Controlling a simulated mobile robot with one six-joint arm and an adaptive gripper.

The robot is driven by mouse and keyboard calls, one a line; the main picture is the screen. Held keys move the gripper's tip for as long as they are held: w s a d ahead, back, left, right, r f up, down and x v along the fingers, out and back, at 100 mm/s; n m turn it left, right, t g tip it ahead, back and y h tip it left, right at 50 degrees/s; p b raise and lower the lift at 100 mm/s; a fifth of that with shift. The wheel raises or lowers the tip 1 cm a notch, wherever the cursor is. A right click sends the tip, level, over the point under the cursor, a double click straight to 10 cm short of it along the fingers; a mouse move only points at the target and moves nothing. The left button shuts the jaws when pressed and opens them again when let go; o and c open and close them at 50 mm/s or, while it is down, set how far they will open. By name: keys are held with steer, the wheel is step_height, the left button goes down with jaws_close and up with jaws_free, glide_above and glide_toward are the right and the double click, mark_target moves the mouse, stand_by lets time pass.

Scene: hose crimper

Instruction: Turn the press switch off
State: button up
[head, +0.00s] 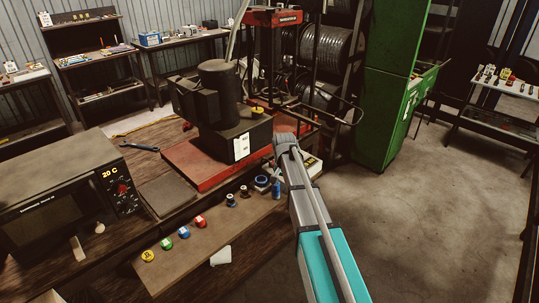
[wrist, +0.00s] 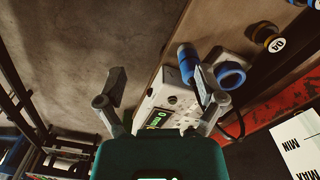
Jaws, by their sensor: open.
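A pale control box (wrist: 172,98) lies between and beyond my fingers in the wrist view, with small dark controls and a lit green patch (wrist: 156,119) on its face. In the head view the box (head: 313,165) shows only partly, behind my arm. I cannot tell which control is the press switch or how it is set. My gripper (wrist: 158,84) is open with nothing between its fingertips. Its right finger overlaps the box and a blue cylinder in the picture; I cannot tell if they touch. In the head view the fingers are hidden behind my wrist.
The black press (head: 222,100) stands on a red base beside the box. A blue ring (wrist: 230,75) and the blue cylinder (wrist: 187,62) are close by. Coloured caps (head: 184,231) line the bench front. An oven (head: 60,200) is left, a green cabinet (head: 385,90) behind. Floor on the right is clear.

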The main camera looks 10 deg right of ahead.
mark_target(273, 162)
steer(key=w+r+m+p, duration=0.2)
steer(key=w+r+p, duration=0.1)
steer(key=w, duration=0.7)
steer(key=w+r+m+p, duration=0.3)
steer(key=w+r+p, duration=0.1)
steer(key=w, duration=0.7)
steer(key=shift+w+r, duration=0.15)
steer(key=shift+r, duration=0.5)
steer(key=shift+f, duration=0.2)
step_height(273, 162, down, 13)
steer(key=b, duration=1.3)
steer(key=shift+f+b, duration=0.2)
steer(key=shift+b, duration=0.15)
